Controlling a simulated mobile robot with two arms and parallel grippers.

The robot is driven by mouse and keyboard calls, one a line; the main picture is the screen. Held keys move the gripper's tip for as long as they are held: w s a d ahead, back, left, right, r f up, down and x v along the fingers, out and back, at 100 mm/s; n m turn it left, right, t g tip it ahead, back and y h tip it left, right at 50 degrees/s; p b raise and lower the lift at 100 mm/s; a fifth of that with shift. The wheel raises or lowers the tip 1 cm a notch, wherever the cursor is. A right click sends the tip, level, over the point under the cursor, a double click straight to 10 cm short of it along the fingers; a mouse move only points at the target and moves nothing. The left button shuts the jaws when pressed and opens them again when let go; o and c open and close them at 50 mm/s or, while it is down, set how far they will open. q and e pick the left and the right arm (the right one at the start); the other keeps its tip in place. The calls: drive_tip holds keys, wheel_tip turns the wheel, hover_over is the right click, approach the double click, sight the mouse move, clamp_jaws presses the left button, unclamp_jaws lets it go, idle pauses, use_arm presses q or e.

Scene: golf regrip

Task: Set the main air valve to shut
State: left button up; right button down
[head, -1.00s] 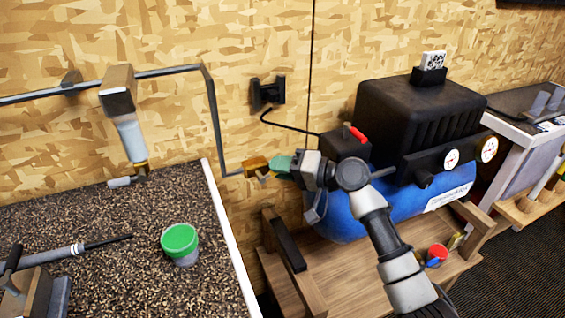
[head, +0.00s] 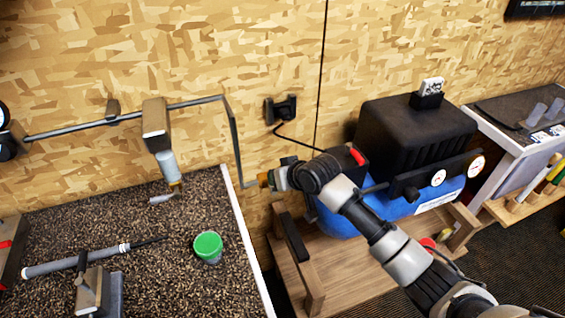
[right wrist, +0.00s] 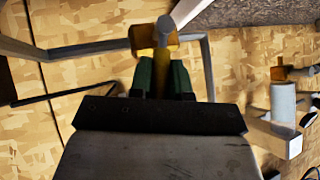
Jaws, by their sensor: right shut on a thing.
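The main air valve (head: 264,179) is a small brass-yellow fitting at the lower end of the grey wall pipe, just left of the compressor. In the right wrist view the valve's yellow body (right wrist: 145,37) shows, with a yellow lever (right wrist: 161,68) running from it between my fingers. My right gripper (head: 281,178) reaches it from the right; its green fingers (right wrist: 161,78) are shut on the lever. In the head view my wrist hides most of the fingers and lever, so I cannot tell the lever's angle there. My left gripper is not in view.
The blue and black compressor (head: 415,135) stands on a wooden stand (head: 350,275) behind my right arm. A speckled bench (head: 150,235) at left holds a green-lidded tub (head: 208,245) and a club in a clamp (head: 92,290). The grey pipe (head: 236,140) runs along the wall.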

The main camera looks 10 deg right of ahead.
drive_tip(key=h+p, duration=0.1)
drive_tip(key=a+n+h+p, duration=0.1)
drive_tip(key=shift+s+r+p, duration=0.15)
drive_tip(key=shift+r+p, duration=0.05)
drive_tip(key=shift+p, duration=0.15)
use_arm(q)
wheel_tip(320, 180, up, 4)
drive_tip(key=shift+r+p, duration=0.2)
drive_tip(key=shift+p, duration=0.15)
use_arm(e)
drive_tip(key=shift+a+f, duration=0.15)
drive_tip(key=shift+a, duration=0.05)
drive_tip(key=shift+h, duration=0.3)
drive_tip(key=c, duration=1.1)
unclamp_jaws()
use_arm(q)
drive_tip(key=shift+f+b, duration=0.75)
use_arm(e)
drive_tip(key=v, duration=1)
drive_tip(key=shift+s+d+r, duration=0.15)
drive_tip(key=shift+s+r, duration=0.05)
drive_tip(key=shift+s, duration=0.1)
drive_tip(key=shift+f, duration=0.1)
